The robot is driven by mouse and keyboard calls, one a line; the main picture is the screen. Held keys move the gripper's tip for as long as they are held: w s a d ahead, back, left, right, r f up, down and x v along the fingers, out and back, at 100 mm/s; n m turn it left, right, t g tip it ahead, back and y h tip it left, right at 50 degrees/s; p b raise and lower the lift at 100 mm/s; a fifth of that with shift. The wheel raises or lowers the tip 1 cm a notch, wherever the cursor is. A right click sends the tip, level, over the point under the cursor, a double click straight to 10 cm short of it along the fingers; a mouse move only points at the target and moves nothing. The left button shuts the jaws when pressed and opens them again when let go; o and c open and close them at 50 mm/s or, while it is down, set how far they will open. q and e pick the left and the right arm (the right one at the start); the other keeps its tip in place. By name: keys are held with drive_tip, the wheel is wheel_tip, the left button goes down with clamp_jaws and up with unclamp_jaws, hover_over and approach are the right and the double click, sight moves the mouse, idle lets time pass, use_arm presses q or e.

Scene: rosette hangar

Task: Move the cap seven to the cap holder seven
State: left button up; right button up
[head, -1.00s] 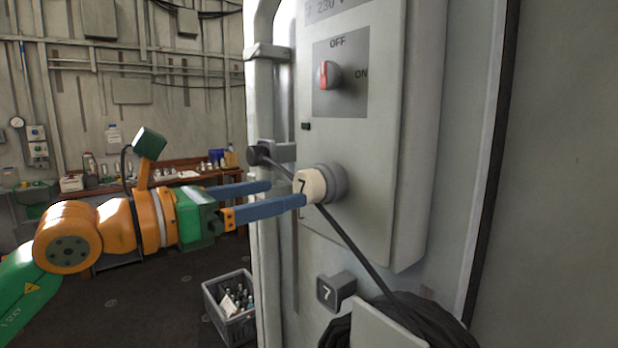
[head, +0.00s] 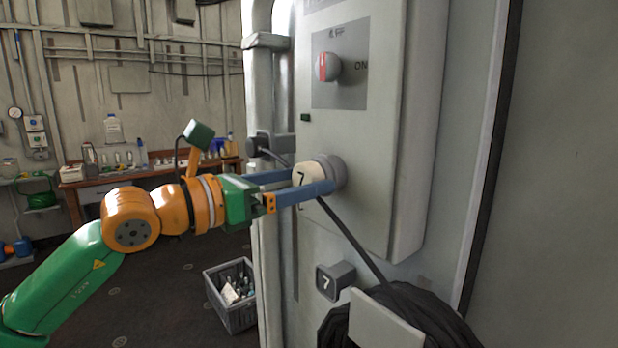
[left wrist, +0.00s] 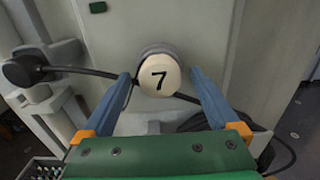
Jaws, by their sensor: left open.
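Cap seven (head: 306,174), a round cream cap marked 7, sits on a grey round socket on the front of a grey panel box. It also shows face-on in the left wrist view (left wrist: 159,76). My left gripper (head: 313,181) is open, its blue fingers on either side of the cap. In the left wrist view the gripper (left wrist: 161,75) has the cap between its fingertips; I cannot tell whether they touch it. Cap holder seven (head: 336,281), a dark grey square block marked 7, is on the wall below the box and looks empty. My right gripper is not in view.
A black plug (head: 258,146) sits in a bracket left of the box. Its cable (head: 352,242) runs down past the cap to a coil (head: 440,325) behind a pale plate. A red switch (head: 328,67) is above. A bottle crate (head: 232,318) stands on the floor.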

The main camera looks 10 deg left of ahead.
sight(301, 182)
use_arm(q)
drive_tip(key=shift+b, duration=0.45)
idle(0.5)
clamp_jaws()
drive_tip(key=shift+f+b, duration=0.2)
drive_tip(key=shift+b, duration=0.1)
drive_tip(key=v, duration=0.3)
drive_tip(key=shift+s+a+r+b, duration=0.1)
drive_tip(key=shift+r+b, duration=0.1)
drive_tip(key=shift+b, duration=0.1)
drive_tip(key=shift+f, duration=0.1)
drive_tip(key=shift+s+a+b, duration=0.1)
drive_tip(key=shift+s+b, duration=0.05)
drive_tip(key=shift+b, duration=0.15)
drive_tip(key=shift+b+v, duration=0.35)
drive_tip(key=shift+v, duration=0.8)
